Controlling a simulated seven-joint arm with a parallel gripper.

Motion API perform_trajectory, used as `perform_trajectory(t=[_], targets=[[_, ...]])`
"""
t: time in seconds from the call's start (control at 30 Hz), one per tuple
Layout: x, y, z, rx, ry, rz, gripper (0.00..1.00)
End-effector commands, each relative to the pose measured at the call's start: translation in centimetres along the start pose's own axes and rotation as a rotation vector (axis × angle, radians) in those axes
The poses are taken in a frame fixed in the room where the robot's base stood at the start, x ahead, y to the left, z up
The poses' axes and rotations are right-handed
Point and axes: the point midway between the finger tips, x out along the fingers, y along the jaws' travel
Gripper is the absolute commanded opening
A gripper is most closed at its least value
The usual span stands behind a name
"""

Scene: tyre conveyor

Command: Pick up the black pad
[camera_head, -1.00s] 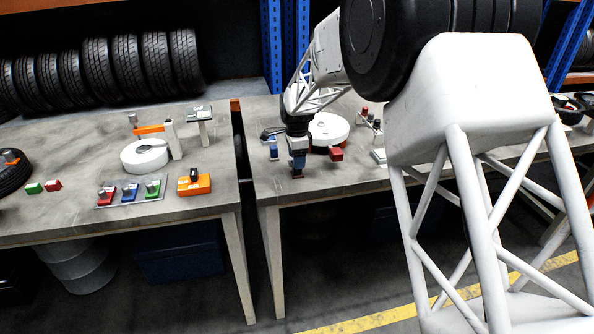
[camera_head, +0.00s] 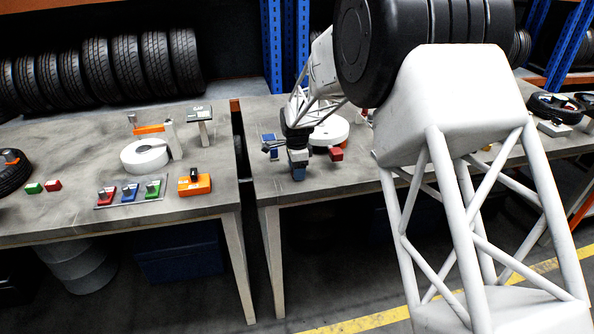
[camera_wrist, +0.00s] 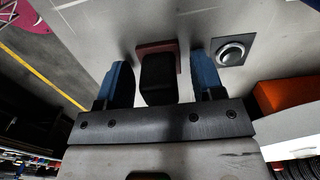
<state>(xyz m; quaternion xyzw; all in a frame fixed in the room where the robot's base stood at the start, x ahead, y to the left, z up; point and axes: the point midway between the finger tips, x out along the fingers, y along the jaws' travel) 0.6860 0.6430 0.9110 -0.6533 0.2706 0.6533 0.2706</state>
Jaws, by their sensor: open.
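The black pad (camera_wrist: 158,80) shows in the wrist view as a dark block with rounded edges. It is in front of a dull red base (camera_wrist: 157,48) on the grey table. My gripper (camera_wrist: 159,70) is open, with one blue finger on each side of the pad and a visible gap to both. Whether the fingers are low enough to overlap the pad's full height, I cannot tell. In the head view my gripper (camera_head: 285,158) points down over the near left part of the right-hand table. The pad cannot be made out there.
A round silver-rimmed button (camera_wrist: 231,52) sits close beside the right finger. An orange block (camera_wrist: 285,94) is farther right. In the head view a red block (camera_head: 336,154) and a white disc (camera_head: 328,131) are near my gripper. The left table holds an orange box (camera_head: 194,185).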

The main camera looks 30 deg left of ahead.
Motion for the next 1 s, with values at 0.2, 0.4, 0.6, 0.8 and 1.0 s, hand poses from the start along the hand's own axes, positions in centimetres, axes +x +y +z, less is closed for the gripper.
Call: perform_trajectory(t=[0.2,0.4,0.6,0.8,1.0], targets=[[0.0,0.0,0.0,0.000,0.000,0.000,0.36],[0.0,0.0,0.0,0.000,0.000,0.000,0.06],[0.0,0.0,0.0,0.000,0.000,0.000,0.06],[-0.1,0.0,0.0,0.000,0.000,0.000,0.06],[-1.1,0.0,0.0,0.000,0.000,-0.002,0.06]])
